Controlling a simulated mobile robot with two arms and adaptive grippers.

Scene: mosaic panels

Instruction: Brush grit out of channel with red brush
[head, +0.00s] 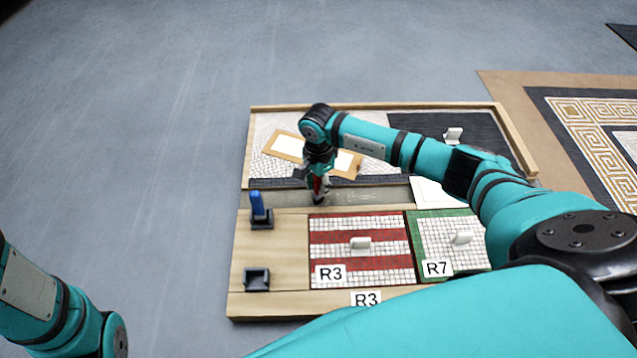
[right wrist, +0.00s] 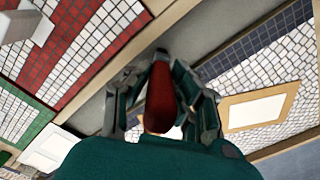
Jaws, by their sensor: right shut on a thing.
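My right gripper (head: 318,188) is shut on the red brush (head: 317,184), which points down at the left part of the channel (head: 370,196). In the right wrist view the brush's red handle (right wrist: 160,98) sits between the fingers of my right gripper (right wrist: 160,85). Its dark tip is at the grey channel floor (right wrist: 210,30); I cannot tell if it touches. I cannot make out grit clearly in the channel. Of my left arm only a link shows at the lower left; its gripper is out of view.
A blue-handled tool (head: 257,205) stands in a dark holder on the wooden board. An empty dark holder (head: 257,279) is below it. The red-striped panel R3 (head: 335,252) and green-edged panel R7 (head: 450,235) lie in front of the channel. A tan frame (head: 287,146) lies behind it.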

